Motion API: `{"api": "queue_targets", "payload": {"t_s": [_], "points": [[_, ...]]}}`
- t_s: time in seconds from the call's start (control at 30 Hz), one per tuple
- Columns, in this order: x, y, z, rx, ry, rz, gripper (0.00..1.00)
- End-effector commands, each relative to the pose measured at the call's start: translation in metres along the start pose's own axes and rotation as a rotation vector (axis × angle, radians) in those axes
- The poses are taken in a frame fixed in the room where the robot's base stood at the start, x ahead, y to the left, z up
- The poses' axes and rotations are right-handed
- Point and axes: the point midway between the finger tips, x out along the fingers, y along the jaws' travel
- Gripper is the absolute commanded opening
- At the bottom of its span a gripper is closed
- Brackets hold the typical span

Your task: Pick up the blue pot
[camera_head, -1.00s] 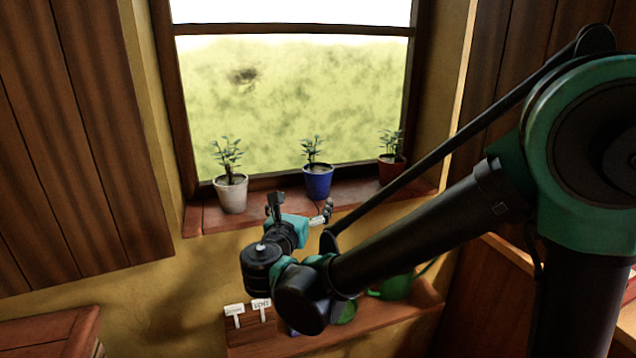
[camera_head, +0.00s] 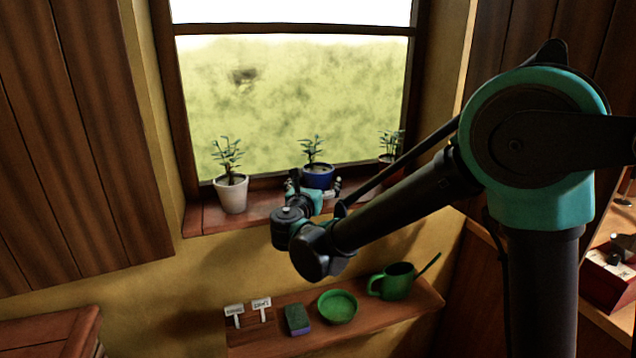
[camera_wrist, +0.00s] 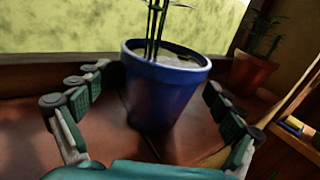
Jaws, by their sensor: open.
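The blue pot (camera_head: 318,179) holds a small leafy plant and stands upright on the window sill, between a white pot and a red pot. In the wrist view the blue pot (camera_wrist: 164,95) is in the middle, just ahead of my palm. My gripper (camera_head: 314,188) is at the pot's near side. Its two fingers (camera_wrist: 152,100) are spread wide, one to the left and one to the right of the pot. I see gaps between the pot and both fingers. The pot's lower front is partly hidden by my gripper in the head view.
The white pot (camera_head: 232,193) stands left on the sill (camera_head: 205,219); the red pot (camera_wrist: 250,74) stands close on the right. A lower shelf (camera_head: 375,318) holds a green bowl (camera_head: 337,306), a green watering can (camera_head: 396,281), a sponge (camera_head: 297,319) and small signs. The window is behind.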

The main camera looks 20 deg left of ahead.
Motion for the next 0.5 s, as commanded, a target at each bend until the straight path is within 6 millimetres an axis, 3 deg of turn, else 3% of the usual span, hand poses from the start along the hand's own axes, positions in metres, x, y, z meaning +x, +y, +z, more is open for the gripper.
{"api": "queue_targets", "payload": {"t_s": [0.1,0.3,0.5], "points": [[0.0118,-0.0006,-0.0001,0.000,0.000,-0.001,0.93],[0.0126,-0.0003,0.0000,0.000,0.000,0.000,0.93],[0.0124,-0.0003,0.0000,0.000,0.000,0.000,0.70]]}}
